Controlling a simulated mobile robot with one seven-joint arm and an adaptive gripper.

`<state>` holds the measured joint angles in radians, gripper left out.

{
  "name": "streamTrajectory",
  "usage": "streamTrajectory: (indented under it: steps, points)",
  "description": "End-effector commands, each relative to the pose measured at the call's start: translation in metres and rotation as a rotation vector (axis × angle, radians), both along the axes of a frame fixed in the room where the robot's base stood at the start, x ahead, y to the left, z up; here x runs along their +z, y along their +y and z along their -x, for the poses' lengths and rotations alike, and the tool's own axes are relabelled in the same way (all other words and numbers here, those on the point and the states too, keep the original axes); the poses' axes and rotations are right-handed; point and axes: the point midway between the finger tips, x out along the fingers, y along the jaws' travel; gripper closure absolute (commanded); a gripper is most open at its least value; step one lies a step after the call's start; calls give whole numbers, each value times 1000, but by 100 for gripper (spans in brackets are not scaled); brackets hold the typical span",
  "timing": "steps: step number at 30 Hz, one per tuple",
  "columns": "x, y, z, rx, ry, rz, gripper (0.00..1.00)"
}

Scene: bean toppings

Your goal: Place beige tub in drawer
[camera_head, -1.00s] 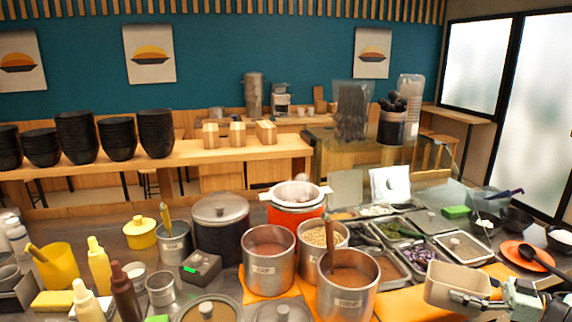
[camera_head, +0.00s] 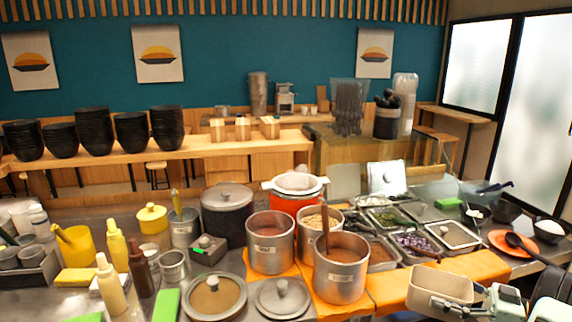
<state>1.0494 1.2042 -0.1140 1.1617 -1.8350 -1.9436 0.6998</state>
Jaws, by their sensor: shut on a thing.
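The beige tub (camera_head: 441,283) is an open, rounded rectangular container at the lower right. My gripper (camera_head: 449,304) is shut on its near side, and my arm comes in from the lower right corner. The tub is upright or nearly so and looks empty from here. It appears in front of an orange cutting board or cloth strip; whether it touches anything below is unclear. I cannot make out a drawer; the counter front below the tub is out of frame or hidden by my arm.
Topping trays (camera_head: 452,235) lie sunk in the counter behind the tub. A steel pot with a ladle (camera_head: 341,270) stands to its left. An orange plate (camera_head: 513,243) and a black ladle lie to its right. Bottles and lidded pots crowd the left counter.

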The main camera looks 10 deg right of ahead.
Motion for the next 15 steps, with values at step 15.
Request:
streamTrajectory:
  steps: [15]
  points:
    - [-11,161,-13,18,1,-4,81]
